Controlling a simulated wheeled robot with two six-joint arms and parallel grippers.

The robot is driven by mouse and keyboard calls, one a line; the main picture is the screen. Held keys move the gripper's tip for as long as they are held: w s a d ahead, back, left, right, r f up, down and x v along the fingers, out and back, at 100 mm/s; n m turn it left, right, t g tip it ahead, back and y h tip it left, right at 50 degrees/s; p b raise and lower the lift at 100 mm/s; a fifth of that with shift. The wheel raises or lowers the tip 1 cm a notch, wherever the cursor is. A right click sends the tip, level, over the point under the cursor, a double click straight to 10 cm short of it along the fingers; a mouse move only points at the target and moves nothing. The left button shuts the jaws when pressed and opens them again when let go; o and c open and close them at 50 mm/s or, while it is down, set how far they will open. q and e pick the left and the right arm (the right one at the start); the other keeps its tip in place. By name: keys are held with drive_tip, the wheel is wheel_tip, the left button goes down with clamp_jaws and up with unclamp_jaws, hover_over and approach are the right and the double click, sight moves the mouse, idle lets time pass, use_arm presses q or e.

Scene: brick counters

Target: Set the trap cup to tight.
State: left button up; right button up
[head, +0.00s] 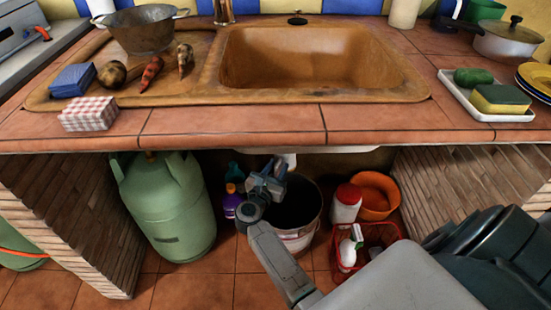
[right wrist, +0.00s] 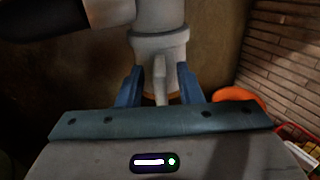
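The trap cup (right wrist: 160,48) shows in the right wrist view as a pale grey fitting under a pipe, with a narrow tab (right wrist: 160,82) hanging below it. My right gripper (right wrist: 159,86) is open, its two blue fingers on either side of the tab with a gap showing at each side. In the head view my right gripper (head: 270,178) is under the sink, above a bucket. Only a bit of white plumbing (head: 290,158) shows there, and the counter and gripper hide the rest. I cannot read the cup's setting. My left gripper is not in view.
The sink counter (head: 230,122) overhangs the space. A bucket (head: 300,236) stands below, a green gas bottle (head: 168,205) to the left. A red basket (head: 378,238), an orange bowl (head: 378,188) and a white bottle (head: 346,205) stand to the right. Brick walls close both sides.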

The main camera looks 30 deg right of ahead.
drive_tip(key=shift+w+d, duration=0.1)
drive_tip(key=shift+d, duration=0.1)
clamp_jaws()
